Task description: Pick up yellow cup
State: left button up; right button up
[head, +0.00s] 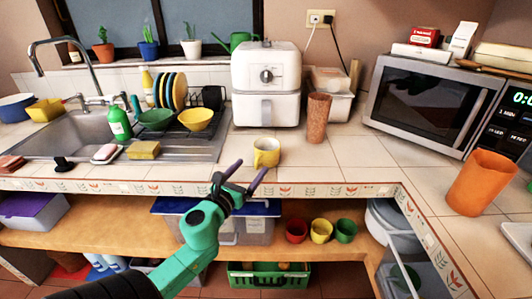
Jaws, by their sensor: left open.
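A yellow cup (266,152) stands upright on the tiled counter, near its front edge and in front of the white air fryer. My left gripper (250,168) has a green body and two dark purple fingers. The fingers are spread apart and empty. In the picture the fingertips lie just below and in front of the cup; I cannot tell the exact gap. Another yellow cup (321,230) stands on the wooden shelf below, between a red cup (297,230) and a green cup (346,231). My right gripper is not in view.
The white air fryer (266,85) and a brown tumbler (318,117) stand behind the cup. A sink (75,135) with a dish rack is at left. A microwave (425,103) and an orange tumbler (481,182) are at right. The counter right of the cup is clear.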

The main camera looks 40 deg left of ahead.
aim_at(255, 162)
pick_arm(q)
jog(key=x, duration=0.2)
jog(key=p+x, duration=0.1)
jog(key=x, duration=0.2)
jog(key=shift+w+r, duration=0.1)
jog(key=shift+r, duration=0.15)
jog(key=shift+w+f, duration=0.1)
jog(key=shift+w, duration=0.1)
jog(key=shift+s, duration=0.15)
jog(key=shift+c, duration=0.9)
grip_shut()
